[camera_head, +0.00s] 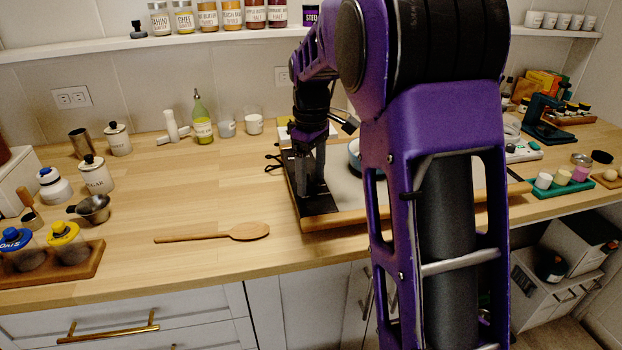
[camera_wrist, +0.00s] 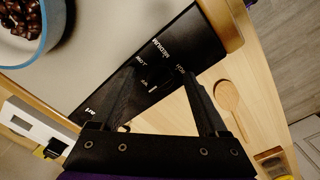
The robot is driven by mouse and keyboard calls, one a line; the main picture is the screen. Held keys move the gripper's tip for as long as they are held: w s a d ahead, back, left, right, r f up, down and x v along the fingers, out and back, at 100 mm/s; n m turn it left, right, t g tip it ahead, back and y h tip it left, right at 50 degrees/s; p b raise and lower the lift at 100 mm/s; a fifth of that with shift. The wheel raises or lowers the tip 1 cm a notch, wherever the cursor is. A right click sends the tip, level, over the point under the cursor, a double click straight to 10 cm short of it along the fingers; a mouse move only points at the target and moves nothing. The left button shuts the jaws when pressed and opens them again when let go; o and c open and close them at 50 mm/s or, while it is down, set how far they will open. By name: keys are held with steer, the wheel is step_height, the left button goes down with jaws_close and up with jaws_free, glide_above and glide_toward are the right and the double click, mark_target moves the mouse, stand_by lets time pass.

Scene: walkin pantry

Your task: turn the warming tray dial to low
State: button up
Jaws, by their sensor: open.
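The warming tray has a pale top and wooden edge (camera_head: 345,222), with a black control panel (camera_head: 320,205) at its left end. My gripper (camera_head: 314,190) points down over the panel. In the wrist view my gripper (camera_wrist: 160,82) is open, its fingers apart on either side of the dial; contact cannot be told.
A blue-rimmed bowl of dark beans (camera_wrist: 22,30) stands on the tray, partly hidden by my arm in the head view. A wooden spoon (camera_head: 215,235) lies left of the tray. An oil bottle (camera_head: 202,122) stands behind.

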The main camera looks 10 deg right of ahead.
steer(key=shift+f, duration=0.1)
jaws_close()
stand_by(0.4)
steer(key=shift+m, duration=0.3)
steer(key=m+p, duration=0.2)
steer(key=shift+r+m, duration=0.2)
steer(key=shift+m, duration=0.1)
steer(key=m+p, duration=0.2)
steer(key=m, duration=0.1)
steer(key=shift+m, duration=0.3)
steer(key=m+p, duration=0.2)
steer(key=m, duration=0.1)
steer(key=shift+m, duration=0.3)
steer(key=shift+f+m+p, duration=0.1)
steer(key=shift+m+p, duration=0.65)
steer(key=shift+m, duration=0.95)
